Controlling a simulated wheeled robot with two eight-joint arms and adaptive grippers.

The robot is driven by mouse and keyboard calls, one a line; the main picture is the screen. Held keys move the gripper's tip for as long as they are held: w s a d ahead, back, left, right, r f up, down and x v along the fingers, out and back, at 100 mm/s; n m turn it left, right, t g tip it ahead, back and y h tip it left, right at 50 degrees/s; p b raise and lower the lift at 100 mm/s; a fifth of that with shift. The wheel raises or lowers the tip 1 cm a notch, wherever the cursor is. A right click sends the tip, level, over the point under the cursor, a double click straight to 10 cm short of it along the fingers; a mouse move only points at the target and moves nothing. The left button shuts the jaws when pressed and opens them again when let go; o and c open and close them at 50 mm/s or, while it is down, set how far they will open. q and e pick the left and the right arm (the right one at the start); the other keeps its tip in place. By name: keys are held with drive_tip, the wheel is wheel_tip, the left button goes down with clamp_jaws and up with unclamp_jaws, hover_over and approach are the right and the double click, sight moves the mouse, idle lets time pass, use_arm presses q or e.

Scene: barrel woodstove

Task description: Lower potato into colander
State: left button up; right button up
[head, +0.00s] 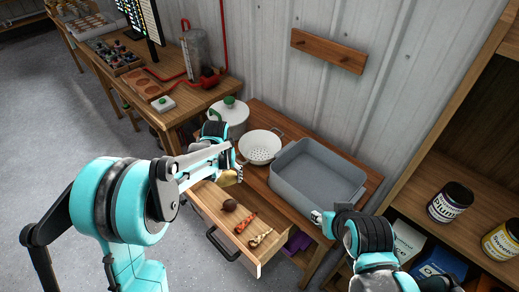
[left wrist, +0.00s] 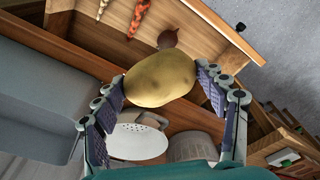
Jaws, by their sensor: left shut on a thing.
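A yellow-brown potato (left wrist: 160,78) is held between the two fingers of my left gripper (left wrist: 162,85). In the head view the left gripper (head: 232,172) shows with the potato (head: 229,177) at its tips, over the back part of the open drawer, in front and left of the colander. The white colander (head: 260,147) stands on the wooden table, left of the grey basin; it also shows in the left wrist view (left wrist: 137,141), partly hidden by the gripper. I see nothing inside it. My right gripper (head: 322,216) is near the basin's front right corner; its fingers are unclear.
The open drawer (head: 225,228) holds a dark round vegetable (head: 229,205) and two carrot-like roots (head: 246,223). The grey basin (head: 318,178) fills the table's right side. A lidded pot (head: 228,118) stands behind left. Shelves with jars (head: 450,203) are at right.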

use_arm(q)
drive_tip(key=w+d+r+p, duration=0.25)
drive_tip(key=w+d, duration=0.35)
drive_tip(key=w, duration=0.5)
drive_tip(key=p, duration=0.2)
hover_over(260, 156)
drive_tip(key=shift+s+a+f, duration=0.1)
drive_tip(key=shift+f, duration=0.2)
drive_tip(key=shift+f, duration=0.2)
drive_tip(key=shift+f+b, duration=2.1)
drive_tip(key=shift+f, duration=1.35)
drive_tip(key=shift+f+b, duration=1.5)
drive_tip(key=shift+f, duration=1)
